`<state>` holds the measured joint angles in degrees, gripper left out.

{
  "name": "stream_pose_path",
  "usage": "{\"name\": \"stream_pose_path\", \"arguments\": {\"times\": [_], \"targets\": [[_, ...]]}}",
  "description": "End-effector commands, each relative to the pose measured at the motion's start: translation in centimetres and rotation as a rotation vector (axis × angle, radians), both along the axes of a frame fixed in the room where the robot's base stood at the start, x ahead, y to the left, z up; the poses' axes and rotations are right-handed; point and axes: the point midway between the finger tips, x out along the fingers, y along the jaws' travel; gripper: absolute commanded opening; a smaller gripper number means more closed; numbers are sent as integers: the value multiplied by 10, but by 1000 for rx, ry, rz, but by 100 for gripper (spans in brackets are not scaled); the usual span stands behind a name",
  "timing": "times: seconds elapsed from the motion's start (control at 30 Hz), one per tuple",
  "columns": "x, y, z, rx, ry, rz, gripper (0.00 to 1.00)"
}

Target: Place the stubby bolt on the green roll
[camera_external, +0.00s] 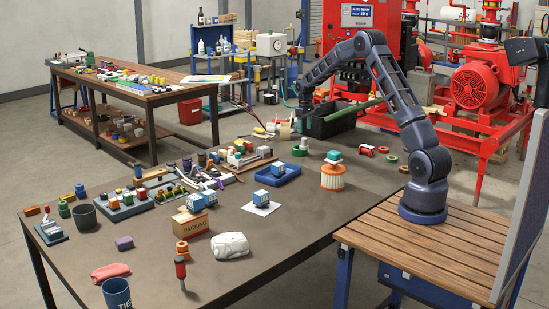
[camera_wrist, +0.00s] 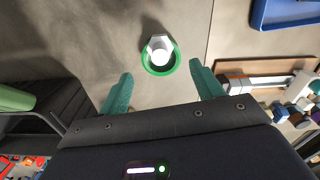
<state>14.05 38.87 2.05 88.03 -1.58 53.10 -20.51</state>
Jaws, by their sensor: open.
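A pale grey, hexagonal-headed piece, which looks like the stubby bolt (camera_wrist: 159,46), is at a green ring, which looks like the green roll (camera_wrist: 160,70), in the wrist view. In the external view the pale bolt (camera_external: 304,142) rises above the green roll (camera_external: 299,152) on the table. From above, the bolt overlaps the ring; I cannot tell whether it rests on the rim or in the hole. My gripper (camera_wrist: 157,76) is open, its two teal fingers wide apart with nothing between them, above and just short of the roll.
A black bin (camera_external: 328,122) stands behind the roll. A blue tray (camera_external: 275,173) lies in front of it, and an orange-ribbed cylinder (camera_external: 333,177) stands to the right. Bare table surrounds the roll.

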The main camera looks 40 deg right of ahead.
Motion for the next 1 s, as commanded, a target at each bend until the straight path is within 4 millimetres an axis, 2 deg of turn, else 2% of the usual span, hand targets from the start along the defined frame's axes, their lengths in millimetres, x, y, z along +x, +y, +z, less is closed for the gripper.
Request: {"name": "stream_pose_path", "arguments": {"times": [0.1, 0.37, 0.47, 0.53, 0.77, 1.0], "targets": [[0, 0, 19, 0, -1, 0, 66], [-1, 1, 42, -1, -2, 0, 66], [-7, 6, 55, -2, -8, -1, 66], [-15, 12, 71, -5, -18, -4, 66], [-65, 42, 138, -16, -64, -20, 66], [-128, 73, 198, -23, -114, -38, 66]]}}
